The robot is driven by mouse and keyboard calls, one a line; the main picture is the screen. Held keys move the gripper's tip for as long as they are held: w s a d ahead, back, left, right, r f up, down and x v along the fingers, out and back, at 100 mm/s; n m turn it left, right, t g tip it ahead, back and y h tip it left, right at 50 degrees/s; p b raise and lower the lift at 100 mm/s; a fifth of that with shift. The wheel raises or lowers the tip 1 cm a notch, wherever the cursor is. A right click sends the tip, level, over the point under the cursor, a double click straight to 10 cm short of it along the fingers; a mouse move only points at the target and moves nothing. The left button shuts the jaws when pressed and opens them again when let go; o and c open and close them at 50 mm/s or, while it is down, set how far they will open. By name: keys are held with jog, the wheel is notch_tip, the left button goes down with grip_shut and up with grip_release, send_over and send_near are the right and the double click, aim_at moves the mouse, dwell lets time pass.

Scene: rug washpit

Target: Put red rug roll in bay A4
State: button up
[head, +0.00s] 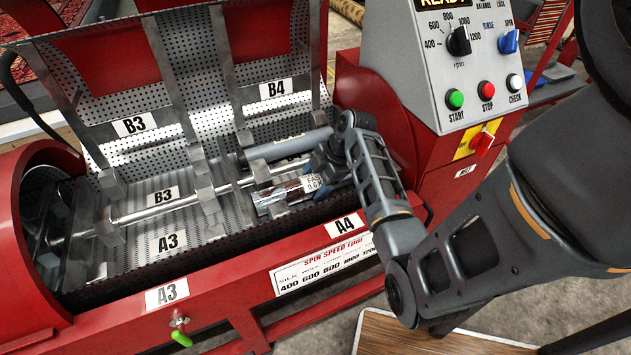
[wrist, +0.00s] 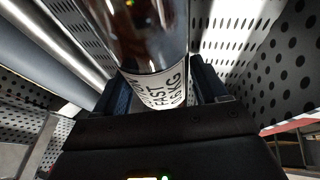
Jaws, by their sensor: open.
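The red rug roll (head: 280,196), in shiny clear wrap with a white label, lies in the right-hand front part of the open drum, behind the A4 plate (head: 345,225) on the rim. My gripper (head: 322,183) is at the roll's right, labelled end. In the wrist view the dark, glossy roll (wrist: 148,35) runs away from me with its label (wrist: 165,88) between the fingers. The fingers stand on either side of it and are open. Whether they touch the roll, and what lies under it, is hidden.
A grey cylinder (head: 288,146) lies just behind the roll. A metal divider with blocks (head: 208,195) stands left of it, and bay A3 (head: 168,243) beyond looks empty. The control panel (head: 465,75) rises at the right. The red front rim (head: 225,283) borders the drum.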

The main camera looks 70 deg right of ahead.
jog(key=v, duration=1.2)
